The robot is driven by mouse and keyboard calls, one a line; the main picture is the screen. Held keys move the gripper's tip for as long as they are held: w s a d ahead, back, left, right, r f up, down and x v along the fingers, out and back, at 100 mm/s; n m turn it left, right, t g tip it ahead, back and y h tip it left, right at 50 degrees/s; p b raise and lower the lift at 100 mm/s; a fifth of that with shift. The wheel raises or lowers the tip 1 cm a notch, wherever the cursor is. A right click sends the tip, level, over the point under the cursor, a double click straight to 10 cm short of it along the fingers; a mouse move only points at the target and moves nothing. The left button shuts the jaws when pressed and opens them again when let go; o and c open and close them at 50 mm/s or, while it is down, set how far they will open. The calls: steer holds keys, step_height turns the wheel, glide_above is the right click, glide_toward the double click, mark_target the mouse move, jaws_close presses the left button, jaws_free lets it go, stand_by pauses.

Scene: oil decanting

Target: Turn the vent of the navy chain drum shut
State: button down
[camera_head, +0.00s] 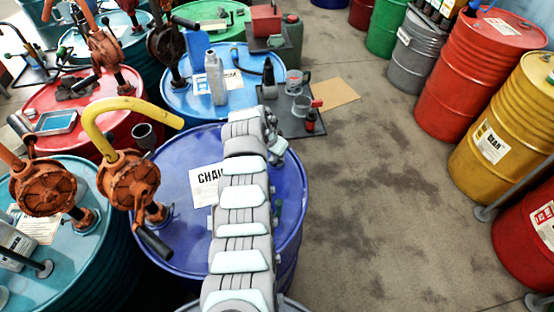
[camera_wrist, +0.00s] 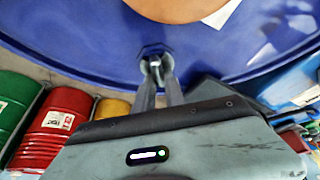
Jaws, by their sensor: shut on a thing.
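The navy chain drum (camera_head: 287,180) stands in the middle of the head view, with a white label starting "CHAI" (camera_head: 205,186) on its lid. My arm crosses in front of it and hides part of the lid and label. In the wrist view the drum's blue lid (camera_wrist: 95,45) fills the top, and my gripper (camera_wrist: 155,67) is at the lid near its rim. The two fingers are closed on the small metal vent (camera_wrist: 154,62). The fingers partly cover the vent, so its exact angle is hard to tell.
An orange hand pump (camera_head: 130,180) with a yellow spout (camera_head: 105,108) stands at the drum's left. A light blue drum (camera_head: 180,100) with a grey bottle (camera_head: 216,78) is behind. Red (camera_head: 470,85) and yellow (camera_head: 500,120) drums line the right. The floor (camera_head: 375,200) between is clear.

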steer(key=shift+f+m+g+h+b, duration=0.15)
steer(key=shift+m+g+h+b, duration=0.2)
steer(key=shift+m+b, duration=1.95)
steer(key=shift+r+n+b, duration=0.2)
steer(key=shift+n+b, duration=0.4)
steer(key=shift+b, duration=0.35)
steer(key=c, duration=1.4)
jaws_free()
steer(key=p+v, duration=0.1)
steer(key=v, duration=0.9)
steer(key=shift+a+r, duration=0.15)
steer(key=shift+r, duration=0.25)
steer(key=shift+f, duration=0.1)
